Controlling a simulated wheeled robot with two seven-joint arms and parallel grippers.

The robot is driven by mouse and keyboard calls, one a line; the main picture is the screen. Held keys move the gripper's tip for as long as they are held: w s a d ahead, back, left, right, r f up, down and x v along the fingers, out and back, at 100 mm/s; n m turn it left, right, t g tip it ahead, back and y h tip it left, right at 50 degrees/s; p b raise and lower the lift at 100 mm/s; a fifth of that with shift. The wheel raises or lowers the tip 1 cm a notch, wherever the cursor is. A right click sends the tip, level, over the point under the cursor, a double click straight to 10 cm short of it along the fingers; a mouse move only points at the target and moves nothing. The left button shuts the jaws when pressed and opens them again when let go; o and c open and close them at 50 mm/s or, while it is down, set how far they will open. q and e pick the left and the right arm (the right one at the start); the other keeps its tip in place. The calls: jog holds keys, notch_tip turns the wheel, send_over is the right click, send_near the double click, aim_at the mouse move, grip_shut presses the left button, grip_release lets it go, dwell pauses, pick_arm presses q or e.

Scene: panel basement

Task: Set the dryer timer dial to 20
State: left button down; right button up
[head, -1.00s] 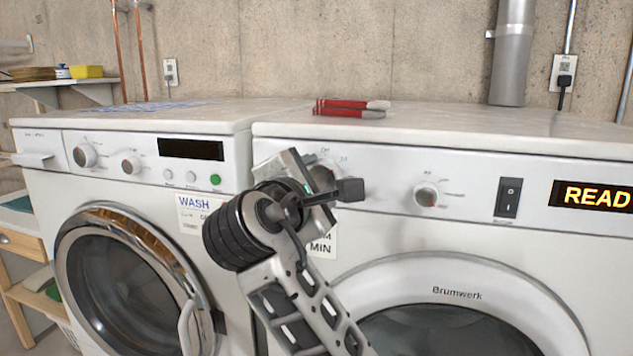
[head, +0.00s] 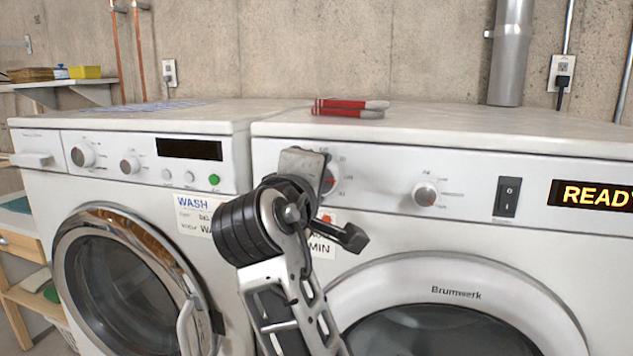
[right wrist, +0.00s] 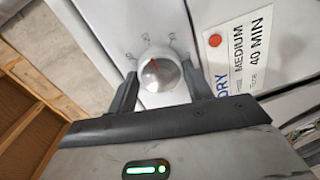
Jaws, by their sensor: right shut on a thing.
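The dryer timer dial (right wrist: 160,76) is a round silver knob with a red pointer line. In the right wrist view it sits between the two dark fingers of my right gripper (right wrist: 160,72), which is shut on it. The pointer leans slightly left of the picture's top, toward small printed marks that I cannot read surely. In the head view the right gripper (head: 307,168) covers the left part of the dial (head: 330,182). The dryer (head: 420,240) is the right-hand white machine. My left gripper is not in view.
A card (right wrist: 238,55) reading DRY, MEDIUM, 40 MIN is beside the dial. A second knob (head: 425,194), a black switch (head: 507,197) and a READY display (head: 592,195) are to the right. A washer (head: 140,230) stands left. Red-handled tools (head: 348,107) lie on the dryer.

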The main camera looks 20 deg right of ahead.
jog(key=shift+f, duration=0.15)
dwell(0.4)
jog(key=o, duration=1)
jog(key=shift+c, duration=0.2)
jog(key=v, duration=0.7)
jog(key=shift+s+a, duration=0.2)
jog(key=shift+s, duration=0.1)
